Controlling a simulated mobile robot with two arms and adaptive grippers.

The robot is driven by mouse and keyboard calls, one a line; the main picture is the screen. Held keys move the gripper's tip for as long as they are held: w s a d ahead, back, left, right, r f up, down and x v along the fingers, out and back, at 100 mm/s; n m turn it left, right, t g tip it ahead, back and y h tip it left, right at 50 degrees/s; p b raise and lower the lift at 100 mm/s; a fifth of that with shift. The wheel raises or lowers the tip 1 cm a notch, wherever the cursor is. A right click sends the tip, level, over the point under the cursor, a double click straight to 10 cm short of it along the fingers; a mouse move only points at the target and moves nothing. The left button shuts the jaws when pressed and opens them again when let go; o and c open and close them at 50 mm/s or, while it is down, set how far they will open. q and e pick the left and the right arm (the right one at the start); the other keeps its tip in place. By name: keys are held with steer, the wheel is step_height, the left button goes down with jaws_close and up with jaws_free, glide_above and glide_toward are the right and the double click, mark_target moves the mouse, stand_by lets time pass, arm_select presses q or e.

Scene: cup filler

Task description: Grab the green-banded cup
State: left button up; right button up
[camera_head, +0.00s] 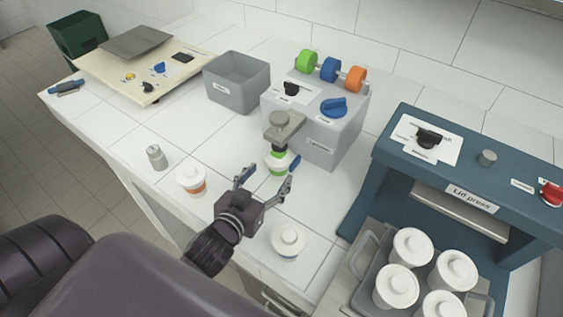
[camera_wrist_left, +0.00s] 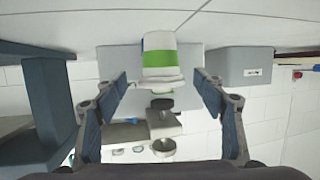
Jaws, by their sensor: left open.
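The green-banded cup (camera_head: 276,165), white with a bright green band, stands on the counter below the nozzle (camera_head: 279,147) of the grey filler (camera_head: 322,138). In the left wrist view, which is upside down, the cup (camera_wrist_left: 159,61) shows centred between the finger lines. My left gripper (camera_head: 266,179) is open and empty, its fingertips just in front of the cup, with one finger to either side. I see no contact with the cup. My right gripper is not in view.
An orange-banded cup (camera_head: 191,181) and a grey can (camera_head: 156,157) stand left of my gripper. A white lidded cup (camera_head: 288,241) stands to its right. The blue lid press (camera_head: 377,190) and a tray with several lidded cups are further right. A grey bin (camera_head: 238,92) stands behind.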

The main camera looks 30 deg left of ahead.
mark_target(274, 169)
arm_select(q)
steer(key=shift+p+x, duration=0.35)
steer(key=shift+x, duration=0.55)
steer(key=x, duration=0.3)
steer(key=shift+w+f+p, duration=0.2)
steer(key=shift+f+p, duration=0.05)
steer(key=shift+p, duration=0.15)
steer(key=shift+w+f, duration=0.15)
steer(key=shift+w, duration=0.1)
steer(key=c, duration=1.3)
steer(key=shift+c, duration=0.4)
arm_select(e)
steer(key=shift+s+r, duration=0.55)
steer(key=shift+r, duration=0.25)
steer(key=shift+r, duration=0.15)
